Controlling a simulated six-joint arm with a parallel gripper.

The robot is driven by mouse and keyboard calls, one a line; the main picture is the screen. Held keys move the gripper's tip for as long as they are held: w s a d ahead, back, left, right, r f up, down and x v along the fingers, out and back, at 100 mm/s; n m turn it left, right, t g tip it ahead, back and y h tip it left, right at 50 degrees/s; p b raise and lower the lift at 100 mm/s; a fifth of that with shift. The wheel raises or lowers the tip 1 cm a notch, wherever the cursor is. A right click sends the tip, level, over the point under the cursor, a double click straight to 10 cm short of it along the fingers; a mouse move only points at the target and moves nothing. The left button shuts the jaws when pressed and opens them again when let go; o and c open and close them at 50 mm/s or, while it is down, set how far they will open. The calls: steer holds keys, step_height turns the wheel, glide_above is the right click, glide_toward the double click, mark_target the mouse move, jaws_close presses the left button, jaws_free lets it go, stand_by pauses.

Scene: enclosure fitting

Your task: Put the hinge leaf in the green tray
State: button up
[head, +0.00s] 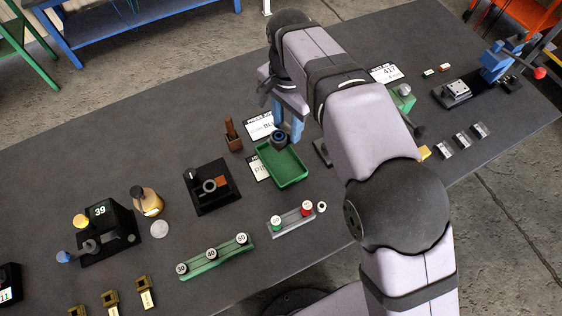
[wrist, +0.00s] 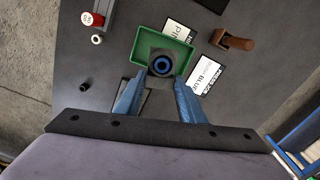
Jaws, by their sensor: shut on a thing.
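The green tray (head: 288,181) lies on the dark bench near the middle, and it also shows in the wrist view (wrist: 185,47). My gripper (head: 288,131) is at the tray's far end in the head view. Its blue fingers are shut on a dark part with a blue ring (wrist: 161,64), which overlaps the tray's edge in both views. I cannot tell how high this part is above the tray floor. It does not clearly look like a hinge leaf. Small silvery pieces (head: 462,140) lie in a row at the right; I cannot tell whether these are hinge leaves.
Printed cards (wrist: 207,75) lie beside the tray. A brown wooden holder (head: 233,136) stands left of it.

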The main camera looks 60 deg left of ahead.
steer(key=shift+s+d+f+m, duration=0.1)
steer(key=shift+d+f+m, duration=0.3)
steer(key=shift+f, duration=0.3)
steer(key=shift+d+f, duration=0.1)
steer(key=shift+f, duration=0.2)
steer(key=shift+a+m, duration=0.35)
steer(key=shift+m, duration=0.35)
steer(key=shift+f, duration=0.15)
steer(key=p, duration=0.3)
glide_toward(286, 161)
steer(key=shift+f, duration=2.6)
steer(key=shift+f, duration=0.1)
steer(key=shift+f, duration=0.15)
steer(key=o, duration=1.3)
